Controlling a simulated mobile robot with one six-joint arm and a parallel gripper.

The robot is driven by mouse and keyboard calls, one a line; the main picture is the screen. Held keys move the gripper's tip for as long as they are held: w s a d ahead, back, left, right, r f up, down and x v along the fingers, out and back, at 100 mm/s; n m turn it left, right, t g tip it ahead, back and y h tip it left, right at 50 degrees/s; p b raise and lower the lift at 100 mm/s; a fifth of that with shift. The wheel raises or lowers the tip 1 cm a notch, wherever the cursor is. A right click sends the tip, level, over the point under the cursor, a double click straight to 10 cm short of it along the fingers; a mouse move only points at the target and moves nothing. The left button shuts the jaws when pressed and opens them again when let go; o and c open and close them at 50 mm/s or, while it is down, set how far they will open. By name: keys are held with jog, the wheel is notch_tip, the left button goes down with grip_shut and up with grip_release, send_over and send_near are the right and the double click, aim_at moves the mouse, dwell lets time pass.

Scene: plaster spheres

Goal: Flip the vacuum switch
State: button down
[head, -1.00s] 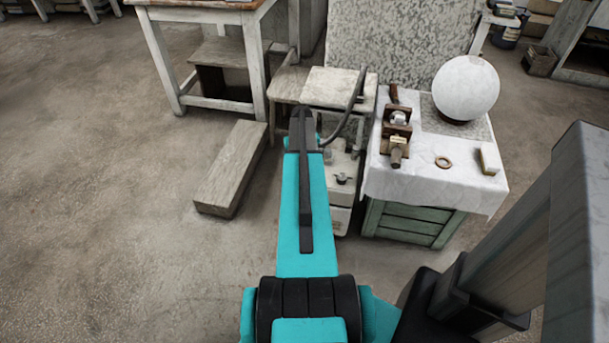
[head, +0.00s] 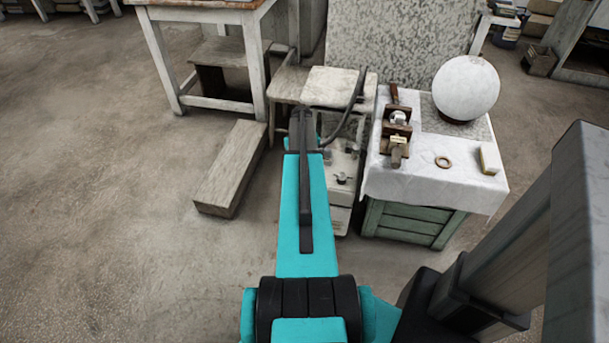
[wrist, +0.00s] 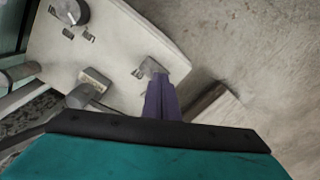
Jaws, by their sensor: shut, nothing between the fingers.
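The vacuum unit, a pale worn box, shows its panel (wrist: 120,45) tilted in the wrist view. In the head view the unit (head: 345,168) stands low on the floor, partly hidden by my arm. My gripper (wrist: 158,78) is shut and empty, its purplish fingers reaching over the panel's right edge. A small pale switch-like piece (wrist: 150,66) with dark marks beside it sits right at the fingertips; I cannot tell whether they touch or which way it is set. A round knob (wrist: 71,11) is at the upper left. In the head view my arm hides the gripper.
A hose (head: 347,118) curves down beside the unit. A cloth-covered cabinet (head: 435,185) with a white sphere (head: 467,87) stands to the right. A wooden stool (head: 336,88) is behind, and a wooden block (head: 231,168) lies left.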

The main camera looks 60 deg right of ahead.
jog(key=shift+f, duration=0.65)
dwell(0.7)
notch_tip(320, 180, up, 7)
jog(key=p, duration=0.3)
dwell(1.0)
dwell(0.4)
